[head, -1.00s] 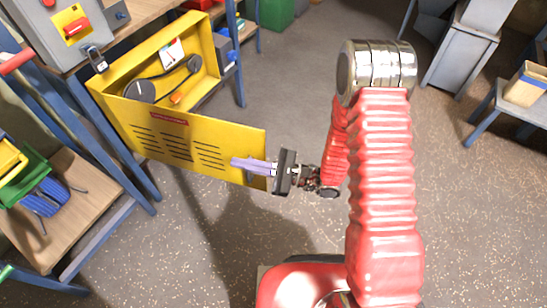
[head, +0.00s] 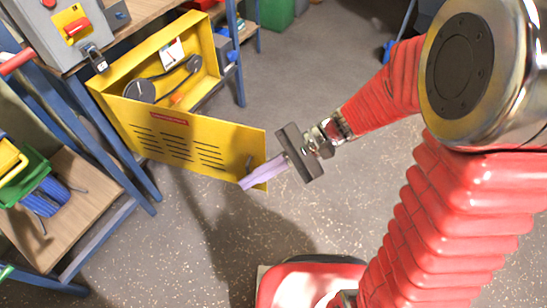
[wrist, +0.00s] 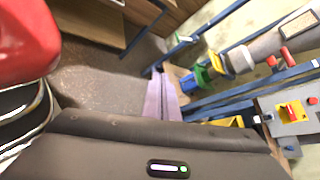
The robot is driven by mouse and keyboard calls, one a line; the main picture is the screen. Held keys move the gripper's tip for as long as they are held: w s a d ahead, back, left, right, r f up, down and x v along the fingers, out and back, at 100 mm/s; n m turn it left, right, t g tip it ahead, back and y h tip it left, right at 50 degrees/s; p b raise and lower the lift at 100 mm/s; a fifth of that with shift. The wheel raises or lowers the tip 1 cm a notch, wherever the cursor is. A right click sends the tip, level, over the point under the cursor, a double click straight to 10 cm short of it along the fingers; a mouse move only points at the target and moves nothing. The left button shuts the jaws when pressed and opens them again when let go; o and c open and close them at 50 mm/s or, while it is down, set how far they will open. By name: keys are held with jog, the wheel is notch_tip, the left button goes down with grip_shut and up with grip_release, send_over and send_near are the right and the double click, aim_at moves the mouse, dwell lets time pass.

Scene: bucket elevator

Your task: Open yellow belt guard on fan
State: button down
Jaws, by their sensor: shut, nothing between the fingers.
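The yellow belt guard (head: 180,138) is a slotted panel with a red label, swung out from the yellow housing (head: 205,32) in the head view. Inside the housing I see a belt on two dark pulleys (head: 140,90). A small handle (head: 249,163) shows near the panel's free right end. My gripper (head: 246,184) has pale purple fingers, shut and empty, in front of the panel's lower right corner. I cannot tell whether they touch it. The wrist view shows the fingers (wrist: 160,95) together, with little of the guard visible.
A grey control box (head: 70,30) with a red switch stands left of the housing on a blue-legged bench. Green, yellow and blue bins (head: 30,180) sit at the left. The speckled floor (head: 300,75) behind the panel is clear.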

jog(key=d+r+n+t+h, duration=0.2)
jog(key=d+r+t+h, duration=0.1)
jog(key=d, duration=0.4)
jog(key=s+d+r+n+t+h, duration=0.1)
jog(key=d+r+t+h, duration=0.3)
jog(key=d, duration=0.4)
jog(key=d+r+n+t+h, duration=0.2)
jog(key=d+r+t+h, duration=0.1)
jog(key=d, duration=0.4)
jog(key=shift+s+d+r+n+t+h, duration=0.15)
jog(key=shift+r+n+t+h, duration=0.15)
jog(key=shift+r+h, duration=0.6)
